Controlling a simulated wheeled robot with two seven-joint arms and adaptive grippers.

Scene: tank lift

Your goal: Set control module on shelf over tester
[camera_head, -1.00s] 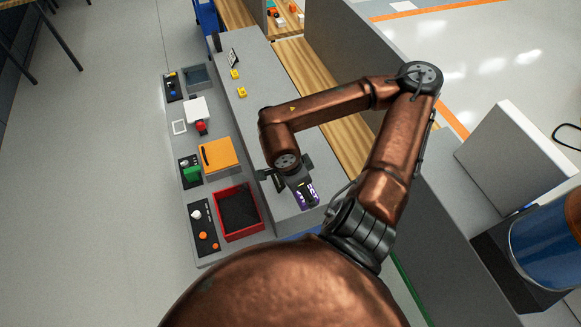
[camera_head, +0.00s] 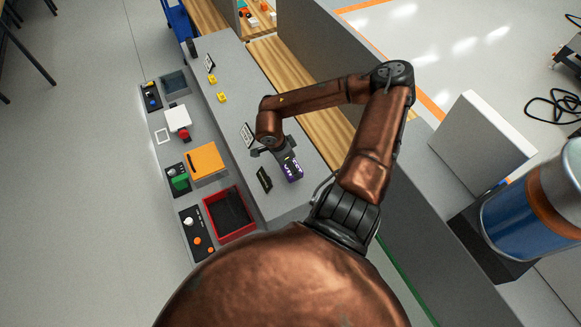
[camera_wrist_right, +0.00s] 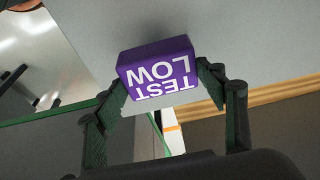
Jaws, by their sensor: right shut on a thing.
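My right gripper (camera_head: 286,157) is shut on a purple box (camera_head: 291,169). In the right wrist view the purple box (camera_wrist_right: 158,68) carries white "TEST LOW" lettering and sits between the two fingers (camera_wrist_right: 162,85). The box is over the long grey shelf (camera_head: 242,113); I cannot tell whether it touches it. A small dark upright plate (camera_head: 264,179) stands on the shelf just left of the box. Which thing is the tester is not clear. My left gripper is not in view.
A lower ledge on the left holds a red tray (camera_head: 207,217), an orange box (camera_head: 206,160), a green-topped switch (camera_head: 179,181), a knob panel (camera_head: 195,233) and a white block (camera_head: 177,118).

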